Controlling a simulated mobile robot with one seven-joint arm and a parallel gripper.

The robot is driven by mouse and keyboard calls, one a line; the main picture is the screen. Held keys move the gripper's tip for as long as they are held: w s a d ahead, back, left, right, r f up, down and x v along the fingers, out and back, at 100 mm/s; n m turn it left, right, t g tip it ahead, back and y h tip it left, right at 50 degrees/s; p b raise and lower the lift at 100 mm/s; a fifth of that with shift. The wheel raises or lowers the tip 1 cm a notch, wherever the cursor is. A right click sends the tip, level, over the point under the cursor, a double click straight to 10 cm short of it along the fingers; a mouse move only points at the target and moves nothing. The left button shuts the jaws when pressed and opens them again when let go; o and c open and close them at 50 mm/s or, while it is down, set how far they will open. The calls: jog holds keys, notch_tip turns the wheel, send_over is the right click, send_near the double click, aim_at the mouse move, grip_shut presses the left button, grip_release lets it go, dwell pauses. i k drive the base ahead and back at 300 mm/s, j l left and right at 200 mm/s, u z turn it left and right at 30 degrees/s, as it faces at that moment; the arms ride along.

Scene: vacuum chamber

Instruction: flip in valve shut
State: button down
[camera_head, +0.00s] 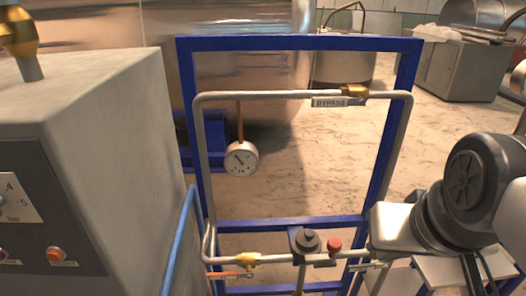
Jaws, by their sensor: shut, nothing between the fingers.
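A valve with a brass body (247,259) sits on the lower pipe at the left of the blue frame. Its orange-red lever (228,274) lies about level, along the pipe, pointing left. I cannot read an "in" label on it. A second lever or tag (372,266) shows at the lower right, partly hidden by my arm. The bypass valve (354,91) is on the upper pipe, with its grey "BYPASS" handle (337,102) lying along the pipe. My gripper (392,228) is at the right post, shut and empty, apart from the left valve; its fingertips are hardly visible.
The blue frame (300,43) carries the pipes and a hanging gauge (241,158). A dark regulator (306,241) and red knob (334,244) stand on the lower pipe between my gripper and the left valve.

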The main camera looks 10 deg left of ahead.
aim_at(225, 275)
jog(key=u, duration=1.25)
jog(key=i+j+z, duration=0.1)
jog(key=j+z, duration=0.25)
jog(key=i+l, duration=0.15)
jog(key=l+u, duration=0.3)
jog(key=u, duration=0.15)
jog(key=k+l+u, duration=0.15)
jog(key=u, duration=0.25)
jog(key=k+l+u, duration=0.15)
jog(key=l+u, duration=0.15)
jog(key=u, duration=0.15)
